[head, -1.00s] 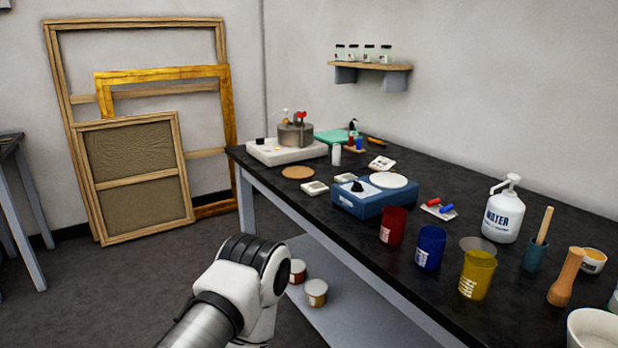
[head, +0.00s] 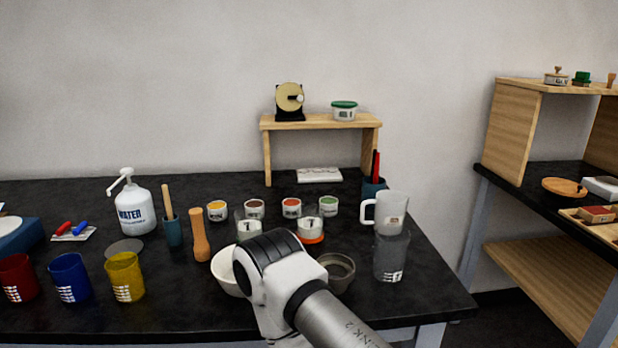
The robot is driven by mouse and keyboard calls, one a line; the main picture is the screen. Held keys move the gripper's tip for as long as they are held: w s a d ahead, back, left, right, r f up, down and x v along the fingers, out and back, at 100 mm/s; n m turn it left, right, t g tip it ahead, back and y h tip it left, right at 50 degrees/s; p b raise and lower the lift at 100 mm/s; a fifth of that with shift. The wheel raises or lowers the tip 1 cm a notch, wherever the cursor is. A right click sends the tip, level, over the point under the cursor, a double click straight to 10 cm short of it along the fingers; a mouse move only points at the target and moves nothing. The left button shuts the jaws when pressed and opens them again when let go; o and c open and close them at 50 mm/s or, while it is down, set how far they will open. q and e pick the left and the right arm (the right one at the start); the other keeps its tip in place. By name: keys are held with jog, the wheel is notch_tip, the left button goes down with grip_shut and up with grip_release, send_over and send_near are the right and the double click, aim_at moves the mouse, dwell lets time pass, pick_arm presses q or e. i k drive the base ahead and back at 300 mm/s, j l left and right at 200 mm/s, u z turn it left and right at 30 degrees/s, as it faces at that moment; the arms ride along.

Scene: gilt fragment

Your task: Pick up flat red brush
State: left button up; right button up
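A thin red handle (head: 376,166) stands upright in a dark teal cup (head: 372,187) near the back right of the black table, beside a darker handle. Its lower end is hidden in the cup, so I cannot tell whether it is the flat red brush. A white and grey arm link of mine covers the lower middle of the head view. Neither of my grippers' fingers shows in the view.
A white mug (head: 388,213) and a clear beaker (head: 391,257) stand in front of the teal cup. A small wooden shelf (head: 318,122) stands left of it. Several paint jars, a white bowl (head: 228,272) and a grey bowl (head: 337,270) crowd the middle. A second table (head: 545,215) stands right.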

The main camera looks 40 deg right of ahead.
aim_at(377, 164)
jog(key=z, duration=1.65)
jog(key=l+u, duration=0.25)
jog(key=l, duration=0.25)
jog(key=l+u, duration=0.25)
jog(key=l, duration=0.3)
jog(key=k+l+u, duration=0.1)
jog(key=l+u, duration=0.15)
jog(key=l, duration=0.25)
jog(key=k+l+u, duration=0.1)
jog(key=l+u, duration=0.15)
jog(key=l, duration=0.25)
